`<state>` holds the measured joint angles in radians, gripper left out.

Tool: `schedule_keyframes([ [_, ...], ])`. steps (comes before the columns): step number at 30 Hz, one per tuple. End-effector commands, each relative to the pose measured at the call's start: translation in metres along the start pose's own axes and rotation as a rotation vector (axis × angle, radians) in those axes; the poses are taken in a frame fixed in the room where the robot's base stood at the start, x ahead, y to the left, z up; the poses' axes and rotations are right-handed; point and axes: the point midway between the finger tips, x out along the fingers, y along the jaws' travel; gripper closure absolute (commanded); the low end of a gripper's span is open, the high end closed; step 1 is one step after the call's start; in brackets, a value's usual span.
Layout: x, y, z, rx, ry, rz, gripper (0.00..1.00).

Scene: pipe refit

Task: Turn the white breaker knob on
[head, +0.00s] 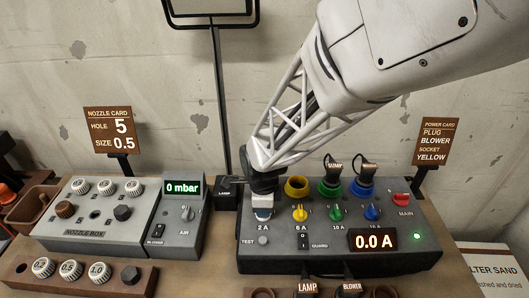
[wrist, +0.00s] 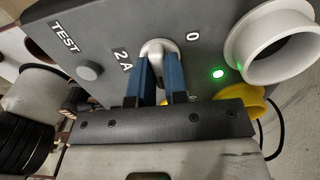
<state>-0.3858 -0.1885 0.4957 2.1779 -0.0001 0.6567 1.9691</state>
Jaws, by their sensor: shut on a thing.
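The white breaker knob (wrist: 157,48) is on the dark sloped panel, beside the "2 A" label (wrist: 123,60) and a "0" mark (wrist: 193,37) in the wrist view. My gripper (wrist: 163,75) has its two blue fingers shut on the knob, one on each side. In the head view my gripper (head: 262,212) is at the left end of the breaker box (head: 340,262), above the "2 A" label, and mostly hides the knob. A small green light (wrist: 217,73) glows near the knob in the wrist view.
Yellow (head: 300,214), green (head: 337,213) and blue (head: 372,213) knobs sit to the right, below coloured sockets. Plugs with cables stand in the green and blue sockets. A display (head: 373,242) reads 0.0 A. The nozzle box (head: 85,232) is at left.

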Motion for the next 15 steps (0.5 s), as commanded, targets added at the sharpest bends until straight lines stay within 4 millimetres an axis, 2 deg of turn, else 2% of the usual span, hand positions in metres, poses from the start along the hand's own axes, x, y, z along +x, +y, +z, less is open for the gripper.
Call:
schedule_keyframes([
  [10, -0.0009, -0.0006, 0.0, 0.004, -0.001, -0.002, 1.0],
  [11, -0.0009, -0.0006, 0.0, 0.004, -0.001, -0.002, 0.83],
  [15, -0.0007, -0.0004, 0.0, 0.003, 0.0, -0.001, 0.62],
])
